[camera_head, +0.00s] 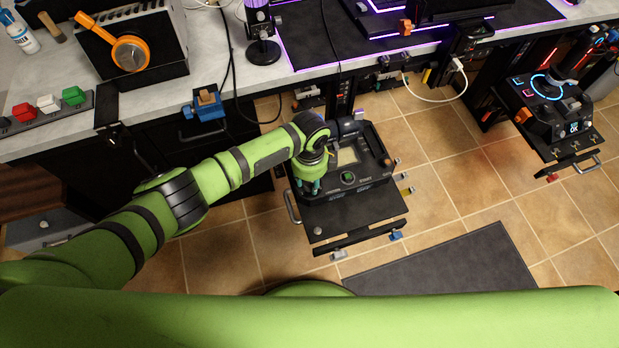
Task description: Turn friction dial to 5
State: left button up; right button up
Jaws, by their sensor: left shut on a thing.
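A black control unit (375,182) with a small display (347,155) is mounted below the desk edge, in the middle of the head view. My left arm reaches in from the left, and my left gripper (309,188) points down over the left part of this unit. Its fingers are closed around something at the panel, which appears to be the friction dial. The dial and its markings are hidden beneath the gripper, so its setting cannot be read. A small round button with a green face (347,178) shows just right of the gripper. My right gripper is out of view.
A grey desk (210,50) runs across the back with a microphone (262,30) and an orange-handled pan (130,53) on a black box. Another control unit (556,105) with a lit blue ring is at the right. A dark mat (445,265) lies on the open tiled floor.

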pick_arm(q)
jog(key=shift+s+f+m, duration=0.1)
jog(key=shift+m, duration=1.1)
jog(key=o, duration=1.2)
jog(key=shift+c, duration=0.2)
jog(key=shift+r, duration=0.2)
jog(key=shift+r, duration=0.35)
notch_tip(320, 180, up, 11)
